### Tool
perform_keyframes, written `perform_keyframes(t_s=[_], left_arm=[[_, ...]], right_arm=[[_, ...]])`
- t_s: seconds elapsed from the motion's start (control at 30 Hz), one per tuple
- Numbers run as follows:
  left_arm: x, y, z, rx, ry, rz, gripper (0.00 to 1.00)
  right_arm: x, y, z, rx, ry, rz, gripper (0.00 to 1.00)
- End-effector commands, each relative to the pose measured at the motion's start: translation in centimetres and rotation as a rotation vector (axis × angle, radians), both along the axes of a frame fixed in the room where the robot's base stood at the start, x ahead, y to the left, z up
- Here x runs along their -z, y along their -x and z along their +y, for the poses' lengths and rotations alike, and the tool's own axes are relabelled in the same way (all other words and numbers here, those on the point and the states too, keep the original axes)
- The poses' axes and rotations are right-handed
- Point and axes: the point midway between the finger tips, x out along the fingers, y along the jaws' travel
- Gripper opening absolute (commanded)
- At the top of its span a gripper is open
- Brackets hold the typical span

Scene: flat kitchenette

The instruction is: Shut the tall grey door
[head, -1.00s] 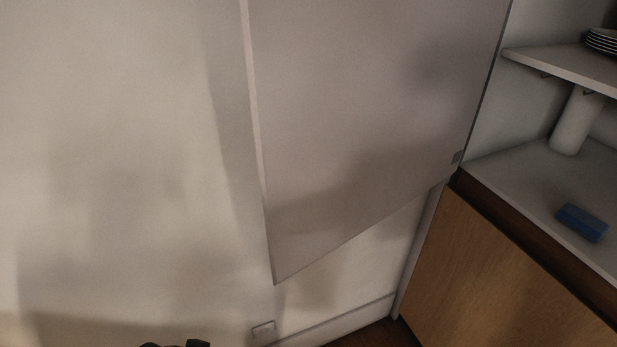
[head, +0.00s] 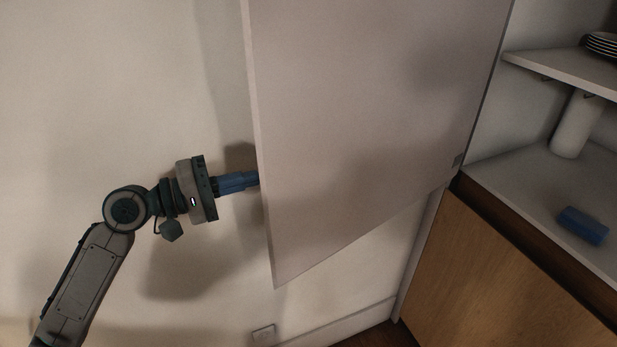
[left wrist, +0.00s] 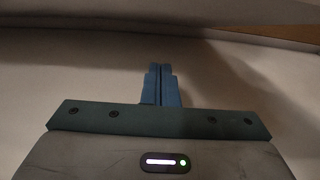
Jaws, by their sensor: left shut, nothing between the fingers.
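The tall grey door (head: 360,130) stands swung open in the head view, hinged at its right edge beside the cupboard, with its free edge to the left. My left gripper (head: 256,180) reaches in from the left at the door's free edge. Its blue fingers are shut and empty, and their tips pass out of sight behind the door edge. I cannot tell whether they touch the door. The shut fingers also show in the left wrist view (left wrist: 161,84). My right gripper is not in view.
To the right are a shelf with stacked plates (head: 602,44), a white cylinder (head: 576,125), a blue block (head: 583,225) on a counter, and a wooden cabinet front (head: 490,275). A pale wall (head: 100,90) lies behind the door. A wall socket (head: 263,334) sits low down.

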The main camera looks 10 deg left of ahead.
Motion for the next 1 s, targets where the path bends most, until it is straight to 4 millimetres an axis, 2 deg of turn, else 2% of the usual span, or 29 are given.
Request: perform_keyframes(t_s=[0.27,1.0], left_arm=[[-0.4,-0.9,-1.3,0.002,0.01,0.001,0.0],[-0.4,-5.6,-8.6,0.003,0.008,0.003,0.0]], right_arm=[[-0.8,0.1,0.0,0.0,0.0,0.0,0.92],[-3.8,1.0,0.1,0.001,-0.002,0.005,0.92]])
